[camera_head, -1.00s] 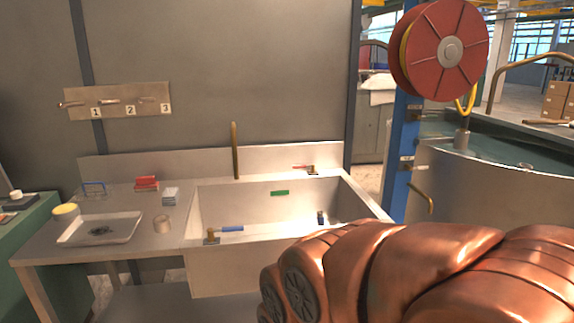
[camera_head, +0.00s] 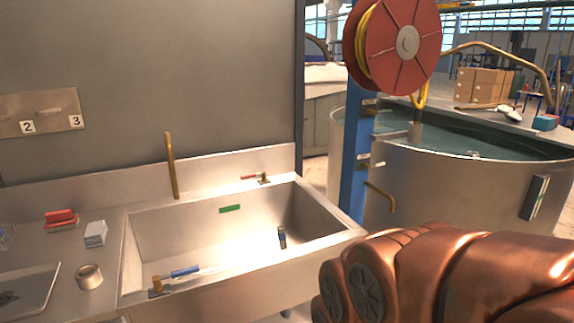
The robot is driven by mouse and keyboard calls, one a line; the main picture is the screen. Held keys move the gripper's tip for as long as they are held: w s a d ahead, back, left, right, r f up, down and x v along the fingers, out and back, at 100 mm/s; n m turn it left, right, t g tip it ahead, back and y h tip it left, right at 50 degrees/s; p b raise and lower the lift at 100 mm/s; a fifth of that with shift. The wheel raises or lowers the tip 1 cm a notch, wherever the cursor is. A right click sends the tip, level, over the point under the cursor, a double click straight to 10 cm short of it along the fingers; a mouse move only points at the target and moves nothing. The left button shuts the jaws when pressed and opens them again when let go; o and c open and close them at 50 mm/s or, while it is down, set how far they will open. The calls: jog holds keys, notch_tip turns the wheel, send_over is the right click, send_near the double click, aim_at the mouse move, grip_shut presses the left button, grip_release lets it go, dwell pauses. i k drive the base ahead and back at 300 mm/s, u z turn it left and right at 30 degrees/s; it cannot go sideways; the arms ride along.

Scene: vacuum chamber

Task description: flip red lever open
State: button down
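A small red lever (camera_head: 249,177) sits on a brass valve on the back right rim of the steel sink (camera_head: 333,243). It lies roughly level, its red handle pointing left. A blue lever (camera_head: 185,271) on a similar brass valve is at the sink's front left rim. My copper-coloured arm fills the lower right of the head view, to the right of the sink and well apart from the red lever. My gripper is not in view.
A brass spout (camera_head: 171,166) rises behind the sink. A blue post with a red hose reel (camera_head: 408,42) stands right of the sink, before a large round water tank (camera_head: 450,185). A tape roll (camera_head: 89,276) and red brush (camera_head: 61,218) lie on the left counter.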

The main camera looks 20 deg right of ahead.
aim_at(264, 178)
jog(key=z, duration=0.3)
jog(key=i, duration=0.6)
jog(key=u, duration=0.6)
jog(key=i, duration=0.8)
jog(key=u, duration=0.85)
